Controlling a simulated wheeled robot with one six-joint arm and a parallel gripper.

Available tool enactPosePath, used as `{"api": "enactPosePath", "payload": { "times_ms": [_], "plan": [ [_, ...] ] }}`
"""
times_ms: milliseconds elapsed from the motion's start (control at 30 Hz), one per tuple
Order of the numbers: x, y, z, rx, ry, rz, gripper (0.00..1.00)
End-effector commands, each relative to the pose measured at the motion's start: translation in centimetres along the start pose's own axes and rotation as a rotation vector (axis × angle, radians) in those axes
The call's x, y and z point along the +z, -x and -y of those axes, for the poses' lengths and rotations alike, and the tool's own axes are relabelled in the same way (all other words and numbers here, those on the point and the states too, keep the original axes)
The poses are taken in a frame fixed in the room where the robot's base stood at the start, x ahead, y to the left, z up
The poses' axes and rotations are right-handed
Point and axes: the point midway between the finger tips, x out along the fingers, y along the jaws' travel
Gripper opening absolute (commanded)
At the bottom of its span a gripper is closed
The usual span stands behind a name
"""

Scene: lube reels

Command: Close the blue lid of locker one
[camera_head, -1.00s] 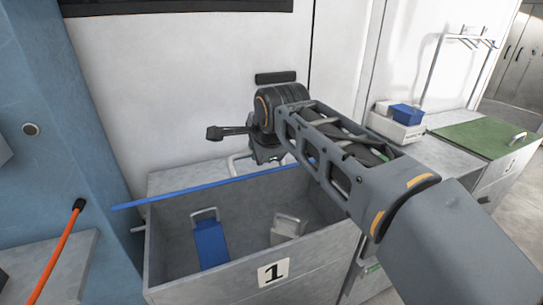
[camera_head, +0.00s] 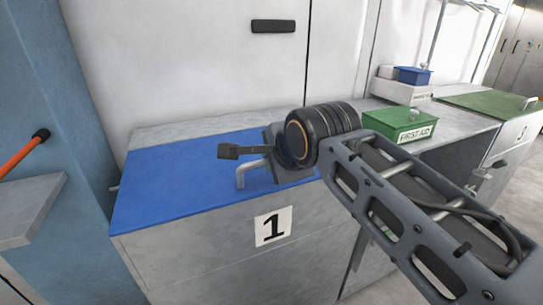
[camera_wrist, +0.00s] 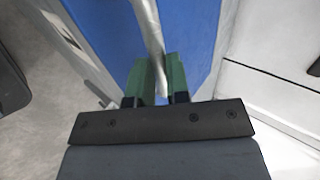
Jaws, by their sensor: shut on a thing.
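The blue lid (camera_head: 170,187) lies flat over the top of locker one (camera_head: 195,255), which has a "1" label on its front. No gap shows along the visible front edge, and the inside of the locker is hidden. A grey bar handle (camera_head: 241,176) stands on the lid near its front edge. In the wrist view my gripper (camera_wrist: 157,78) has its green fingers shut on the handle (camera_wrist: 148,28), with the blue lid behind. In the head view my wrist partly hides the fingers and the right part of the lid.
A green first aid box (camera_head: 400,123) stands on the counter to the right. A white bin (camera_head: 401,93) with a blue box (camera_head: 413,75) is behind it. A locker with a green lid (camera_head: 490,104) stands farther right. A blue column (camera_head: 70,110) and grey ledge (camera_head: 30,210) are at the left.

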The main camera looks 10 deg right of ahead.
Motion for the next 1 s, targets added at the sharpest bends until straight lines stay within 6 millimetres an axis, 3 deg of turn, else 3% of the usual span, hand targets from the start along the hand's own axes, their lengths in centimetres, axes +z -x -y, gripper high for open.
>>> {"api": "enactPosePath", "payload": {
  "times_ms": [233, 667, 700, 1000],
  "plan": [
    [-0.1, -1.4, -1.4, 0.014, 0.001, -0.001, 0.00],
    [0.0, -1.8, -1.6, 0.018, 0.005, 0.002, 0.00],
    [0.0, -1.8, -1.6, 0.018, 0.005, 0.003, 0.18],
    [0.1, -1.7, -1.5, 0.016, 0.005, 0.004, 0.42]
  ]
}}
